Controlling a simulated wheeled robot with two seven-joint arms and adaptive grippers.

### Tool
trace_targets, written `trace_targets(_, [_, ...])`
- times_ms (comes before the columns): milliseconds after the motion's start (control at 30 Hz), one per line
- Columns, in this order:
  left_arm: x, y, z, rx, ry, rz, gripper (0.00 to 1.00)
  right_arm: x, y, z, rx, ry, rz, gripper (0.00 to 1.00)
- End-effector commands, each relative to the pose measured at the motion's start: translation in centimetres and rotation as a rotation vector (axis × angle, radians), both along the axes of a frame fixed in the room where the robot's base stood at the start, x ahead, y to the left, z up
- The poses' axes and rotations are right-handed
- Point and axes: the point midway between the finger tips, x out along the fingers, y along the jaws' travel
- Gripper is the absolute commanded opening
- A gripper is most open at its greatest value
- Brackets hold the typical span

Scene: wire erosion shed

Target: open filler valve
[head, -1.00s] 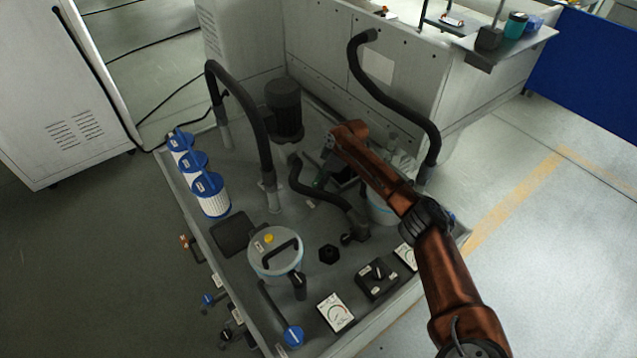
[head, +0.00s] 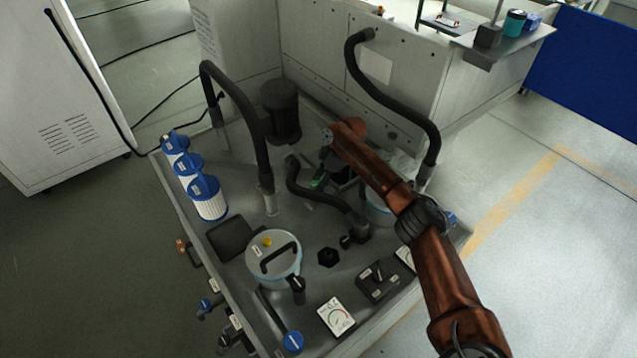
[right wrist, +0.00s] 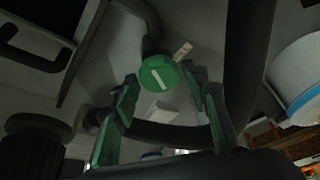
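A round green knob (right wrist: 158,73) with a white bar across it shows in the right wrist view, with a small pale tag (right wrist: 183,51) beside it. I take it to be the filler valve; its label cannot be read. My right gripper (right wrist: 155,98) is open, its green-padded fingers spread on either side below the knob and apart from it. In the head view the right gripper (head: 328,180) points down among the hoses, partly hidden by my wrist. The knob cannot be told apart from the green pads there. My left gripper is not in view.
Black hoses (head: 315,192) arch close around the right gripper, near a dark motor (head: 281,110). A lidded white pot (head: 274,258), a gauge (head: 336,316) and blue-topped filters (head: 208,198) stand on the grey tank top. Another white container (right wrist: 302,75) is at the right in the wrist view.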

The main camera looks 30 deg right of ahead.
Motion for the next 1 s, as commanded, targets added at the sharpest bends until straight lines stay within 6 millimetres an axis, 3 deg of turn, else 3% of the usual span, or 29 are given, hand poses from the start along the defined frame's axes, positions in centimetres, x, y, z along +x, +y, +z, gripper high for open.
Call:
trace_targets(133, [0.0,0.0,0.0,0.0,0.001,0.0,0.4,0.0,0.0,0.0,0.0,-0.001,0.0,0.52])
trace_targets(467, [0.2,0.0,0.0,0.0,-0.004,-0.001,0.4,0.0,-0.2,0.5,0.0,-0.003,-0.001,0.52])
trace_targets(1000, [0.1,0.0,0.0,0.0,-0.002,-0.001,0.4,-1.8,-3.4,9.5,0.0,-0.003,-0.001,0.52])
